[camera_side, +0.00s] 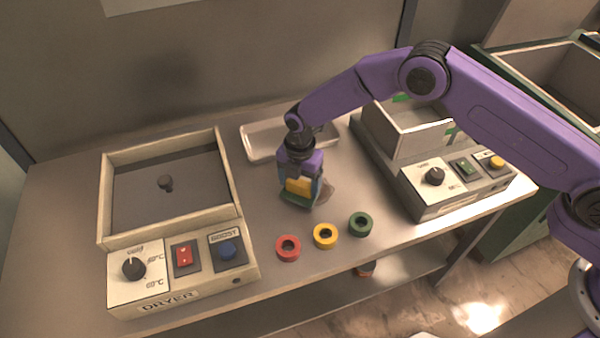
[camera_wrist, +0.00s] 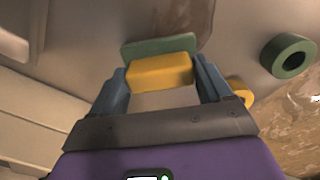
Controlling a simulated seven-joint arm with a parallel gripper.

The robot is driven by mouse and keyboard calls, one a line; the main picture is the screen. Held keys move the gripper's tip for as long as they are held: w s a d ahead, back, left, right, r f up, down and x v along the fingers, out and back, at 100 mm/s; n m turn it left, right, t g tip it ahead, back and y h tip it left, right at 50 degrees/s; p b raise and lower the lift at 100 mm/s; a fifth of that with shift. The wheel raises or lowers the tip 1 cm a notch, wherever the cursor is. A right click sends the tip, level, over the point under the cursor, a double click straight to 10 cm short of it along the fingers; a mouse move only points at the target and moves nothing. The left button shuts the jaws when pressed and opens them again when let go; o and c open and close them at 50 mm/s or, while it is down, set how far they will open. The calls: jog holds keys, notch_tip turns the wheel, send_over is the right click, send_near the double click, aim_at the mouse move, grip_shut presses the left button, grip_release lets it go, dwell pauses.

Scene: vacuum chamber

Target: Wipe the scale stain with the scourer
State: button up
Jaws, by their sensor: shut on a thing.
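The scourer (camera_side: 298,187) is a yellow block with a green pad on its underside. My gripper (camera_side: 305,189) points down and is shut on it. In the wrist view the scourer (camera_wrist: 160,72) sits between the two blue-grey fingertips of my gripper (camera_wrist: 163,78). The scale stain (camera_side: 326,190) is a brownish patch on the bench, just right of the scourer and partly hidden by it and the gripper. In the wrist view the stain (camera_wrist: 192,14) lies beyond the green pad. I cannot tell whether the pad touches the bench.
Red (camera_side: 288,248), yellow (camera_side: 325,236) and green (camera_side: 361,225) rings lie in front on the bench (camera_side: 60,210). The dryer box (camera_side: 232,190) stands left, another control box (camera_side: 425,200) right. A white tray (camera_side: 262,157) lies behind the gripper.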

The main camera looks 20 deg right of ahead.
jog(key=shift+d+f, duration=0.4)
jog(key=shift+d, duration=0.3)
jog(key=shift+c, duration=0.4)
jog(key=shift+d, duration=4.55)
jog(key=shift+a, duration=5.4)
jog(key=shift+d, duration=5.5)
jog(key=shift+a, duration=5.3)
jog(key=shift+a+r, duration=0.15)
jog(key=shift+r, duration=3.9)
